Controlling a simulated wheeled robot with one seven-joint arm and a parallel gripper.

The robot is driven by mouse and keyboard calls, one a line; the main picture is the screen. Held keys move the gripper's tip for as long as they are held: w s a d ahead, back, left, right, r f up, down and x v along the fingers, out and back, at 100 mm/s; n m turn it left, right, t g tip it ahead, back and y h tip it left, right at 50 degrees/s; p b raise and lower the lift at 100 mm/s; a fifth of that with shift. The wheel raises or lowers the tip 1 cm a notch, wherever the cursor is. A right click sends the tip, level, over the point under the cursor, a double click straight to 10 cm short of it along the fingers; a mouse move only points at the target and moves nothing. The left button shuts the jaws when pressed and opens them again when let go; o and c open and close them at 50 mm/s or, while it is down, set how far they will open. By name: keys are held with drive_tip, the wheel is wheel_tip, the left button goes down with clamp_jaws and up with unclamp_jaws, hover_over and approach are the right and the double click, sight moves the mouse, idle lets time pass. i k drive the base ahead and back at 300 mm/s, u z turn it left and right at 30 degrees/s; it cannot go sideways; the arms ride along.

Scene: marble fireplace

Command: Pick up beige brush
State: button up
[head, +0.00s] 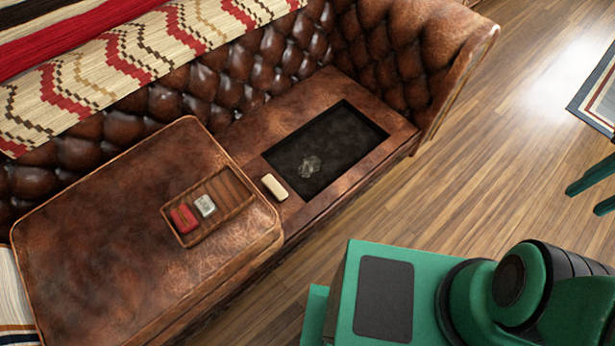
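A small beige block-shaped object (274,187), which looks like the beige brush, lies on the brown leather sofa seat. It sits just left of a dark sunken rectangular panel (343,137) and close to the edge of the raised left cushion. It appears unobstructed from above. Its bristles cannot be made out. My gripper is not visible in the head view; only green parts of my own body show at the lower right.
A wooden tray (233,184) on the raised cushion (110,235) holds a red item (183,218) and a pale item (205,206). A greyish clump (310,166) lies on the dark panel. The tufted backrest (215,90) rises behind. Wooden floor (500,150) is open at right.

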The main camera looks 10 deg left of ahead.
sight(272, 186)
drive_tip(key=z, duration=1.6)
drive_tip(key=i, duration=0.75)
drive_tip(key=u, duration=3.4)
drive_tip(key=i, duration=0.5)
drive_tip(key=z, duration=0.05)
